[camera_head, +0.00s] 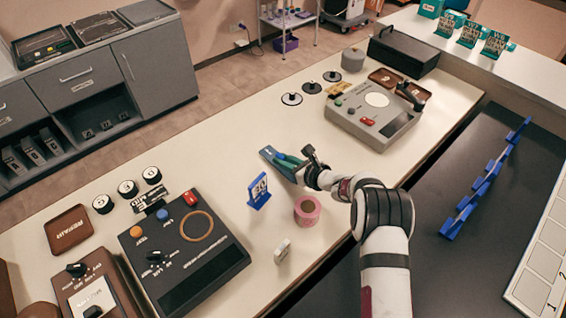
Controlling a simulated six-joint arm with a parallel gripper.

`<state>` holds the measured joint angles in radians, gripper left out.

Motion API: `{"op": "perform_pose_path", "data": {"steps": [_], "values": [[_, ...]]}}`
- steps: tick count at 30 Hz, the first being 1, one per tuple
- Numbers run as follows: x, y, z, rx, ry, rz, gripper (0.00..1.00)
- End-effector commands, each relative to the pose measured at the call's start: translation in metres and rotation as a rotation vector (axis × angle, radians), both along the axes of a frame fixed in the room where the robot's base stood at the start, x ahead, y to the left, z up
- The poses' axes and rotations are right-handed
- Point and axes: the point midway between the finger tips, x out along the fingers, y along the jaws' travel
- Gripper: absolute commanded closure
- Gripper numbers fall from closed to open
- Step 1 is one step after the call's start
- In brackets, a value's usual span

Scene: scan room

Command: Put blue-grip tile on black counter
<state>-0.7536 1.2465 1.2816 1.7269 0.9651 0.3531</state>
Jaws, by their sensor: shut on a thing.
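My gripper (286,161) reaches out over the cream counter from the right. Its jaws are shut on a blue piece (268,153), seen at a steep angle; its face and any marking are hard to make out. I cannot tell whether the piece touches the counter. A blue-framed tile (258,191) with white figures stands upright to the left of and nearer than my gripper. The black counter (450,270) lies to the right, beyond my arm, with a long blue rack (484,184) on it.
A pink roll (307,210) and a small white block (282,251) stand on the cream counter (235,140) near my arm. A grey console (375,112) is behind; a dark console (185,260) is at left. The black counter has free room left of the rack.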

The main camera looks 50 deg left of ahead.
Motion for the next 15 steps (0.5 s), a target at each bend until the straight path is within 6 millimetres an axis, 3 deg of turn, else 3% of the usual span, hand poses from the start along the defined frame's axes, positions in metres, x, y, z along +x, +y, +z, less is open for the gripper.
{"op": "perform_pose_path", "data": {"steps": [5,15], "values": [[0.002,-0.001,0.034,0.004,-0.004,-0.001,1.00],[0.038,-0.075,0.079,0.002,-0.003,-0.004,1.00]]}}
